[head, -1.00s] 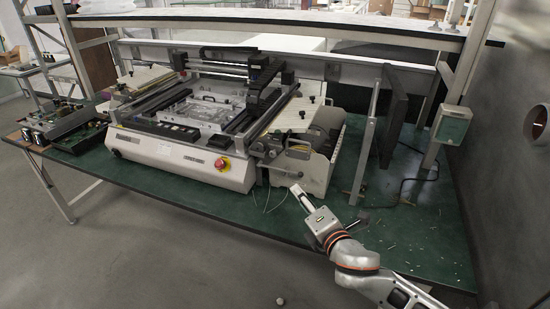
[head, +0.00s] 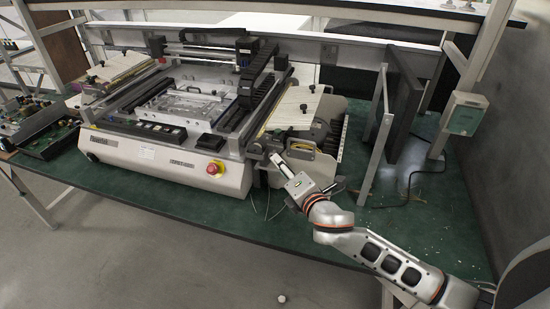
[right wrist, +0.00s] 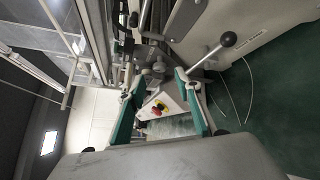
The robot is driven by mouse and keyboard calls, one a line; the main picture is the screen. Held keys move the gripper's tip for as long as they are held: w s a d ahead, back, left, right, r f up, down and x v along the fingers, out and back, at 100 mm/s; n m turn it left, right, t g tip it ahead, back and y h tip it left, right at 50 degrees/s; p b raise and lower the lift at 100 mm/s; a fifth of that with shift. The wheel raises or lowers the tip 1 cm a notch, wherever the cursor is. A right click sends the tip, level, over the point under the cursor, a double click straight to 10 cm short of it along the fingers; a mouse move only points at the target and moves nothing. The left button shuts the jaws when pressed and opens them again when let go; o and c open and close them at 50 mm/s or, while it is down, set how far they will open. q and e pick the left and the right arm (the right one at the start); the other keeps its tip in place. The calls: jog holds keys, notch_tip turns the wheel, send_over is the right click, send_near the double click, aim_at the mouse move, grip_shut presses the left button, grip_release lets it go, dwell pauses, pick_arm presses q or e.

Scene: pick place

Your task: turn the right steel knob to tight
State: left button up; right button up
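The white benchtop machine (head: 165,170) stands on the green table. Small grey round parts that look like steel knobs (right wrist: 153,70) show in the right wrist view, just beyond and between my fingertips. I cannot tell for sure which is the right knob, or its setting. In the head view the machine's right-side mechanism (head: 262,146) is small and partly behind my gripper. My right gripper (head: 279,162) is close to this side. In the right wrist view my right gripper (right wrist: 155,84) has its fingers apart, with nothing held. My left gripper is not in view.
A red stop button (head: 214,168) is on the machine's front. A lever with a black ball (right wrist: 228,39) sticks out near my fingers. Thin cables hang nearby. A dark upright panel (head: 402,112) and a post stand to the right. The table's front right is mostly clear.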

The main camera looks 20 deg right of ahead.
aim_at(273, 154)
jog(key=shift+x, duration=2.5)
grip_shut()
